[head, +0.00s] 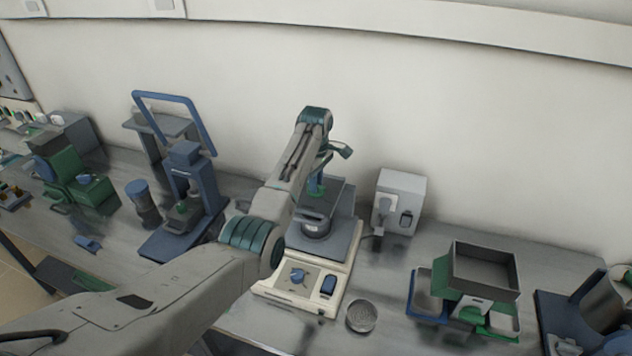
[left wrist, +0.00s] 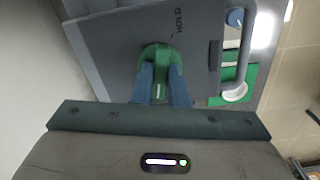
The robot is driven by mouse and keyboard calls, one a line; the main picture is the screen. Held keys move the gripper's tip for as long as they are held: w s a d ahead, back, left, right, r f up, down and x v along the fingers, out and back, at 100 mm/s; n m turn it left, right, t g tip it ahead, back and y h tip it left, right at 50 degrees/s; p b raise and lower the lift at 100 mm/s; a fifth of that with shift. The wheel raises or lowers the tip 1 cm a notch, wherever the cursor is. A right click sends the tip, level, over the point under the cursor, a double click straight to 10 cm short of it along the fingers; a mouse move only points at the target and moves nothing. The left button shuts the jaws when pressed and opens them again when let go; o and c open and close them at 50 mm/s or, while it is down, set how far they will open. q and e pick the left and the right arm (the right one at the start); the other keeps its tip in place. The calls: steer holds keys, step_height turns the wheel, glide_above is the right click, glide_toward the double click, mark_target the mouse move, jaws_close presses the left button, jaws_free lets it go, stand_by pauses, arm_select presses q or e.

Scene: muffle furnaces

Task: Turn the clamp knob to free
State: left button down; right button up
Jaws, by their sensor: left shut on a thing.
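The green clamp knob (left wrist: 158,55) sits on a grey panel (left wrist: 105,50) marked HOLD near the knob. My left gripper (left wrist: 161,78) has its two blue fingers on either side of the knob, shut on it. A pale mark shows on the knob between the fingers. The free position's label is not visible. In the head view the left gripper (head: 317,184) points down at the top of the grey device (head: 344,195) on its cream base (head: 277,289). A little of the green knob (head: 317,191) shows there. My right gripper is not in view.
A blue press-like stand (head: 185,190) is left of the device. A grey-white box (head: 400,200) stands behind right, a round dish (head: 361,316) front right. An open grey tray (head: 485,270) stands farther right. Bare bench (head: 385,275) lies between the device and tray.

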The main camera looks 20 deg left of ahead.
arm_select(q)
steer(key=n, duration=0.4)
steer(key=shift+r+n, duration=0.1)
steer(key=shift+n, duration=2.2)
